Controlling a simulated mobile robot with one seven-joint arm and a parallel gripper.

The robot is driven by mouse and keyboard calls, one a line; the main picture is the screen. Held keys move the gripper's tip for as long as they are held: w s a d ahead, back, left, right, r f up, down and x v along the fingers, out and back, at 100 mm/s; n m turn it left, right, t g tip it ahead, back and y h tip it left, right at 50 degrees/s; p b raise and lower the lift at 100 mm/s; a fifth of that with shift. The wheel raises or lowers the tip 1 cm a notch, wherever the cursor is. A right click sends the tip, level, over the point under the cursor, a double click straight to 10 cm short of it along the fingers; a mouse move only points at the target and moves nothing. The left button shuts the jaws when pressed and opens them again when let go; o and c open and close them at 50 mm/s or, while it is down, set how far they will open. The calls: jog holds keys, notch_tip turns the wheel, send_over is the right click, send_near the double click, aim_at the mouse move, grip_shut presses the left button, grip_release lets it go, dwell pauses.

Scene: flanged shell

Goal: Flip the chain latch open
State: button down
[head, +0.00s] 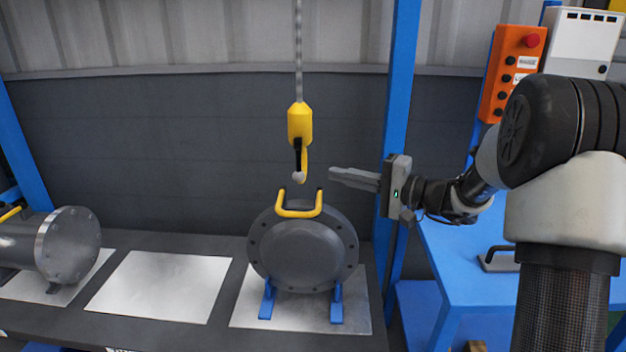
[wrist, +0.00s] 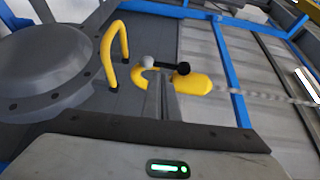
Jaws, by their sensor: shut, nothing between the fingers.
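The yellow chain hook (head: 305,162) hangs from its yellow block (head: 300,124) above the flanged shell. Its latch (head: 298,158) is a dark bar with a pale ball at its lower end. In the wrist view the latch (wrist: 165,65) runs from a black knob at the block to the pale ball near the hook's tip and appears to lie across the hook's mouth. My gripper (head: 333,174) is shut and empty, just right of the hook in the head view. In the wrist view its fingertips (wrist: 158,76) overlap the hook beside the latch; contact cannot be told.
The flanged shell (head: 304,253) stands on blue supports below, with a yellow lifting handle (head: 299,211) on top, apart from the hook. A blue post (head: 395,120) rises behind my gripper. Another flanged cylinder (head: 70,245) lies left. A bare plate (head: 160,285) is between.

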aim_at(299, 164)
jog(key=shift+w+d+f+t, duration=0.45)
jog(key=shift+w+d+t, duration=0.1)
jog(key=shift+w, duration=0.15)
jog(key=shift+m, duration=0.3)
jog(key=x, duration=1)
jog(key=shift+b, duration=0.45)
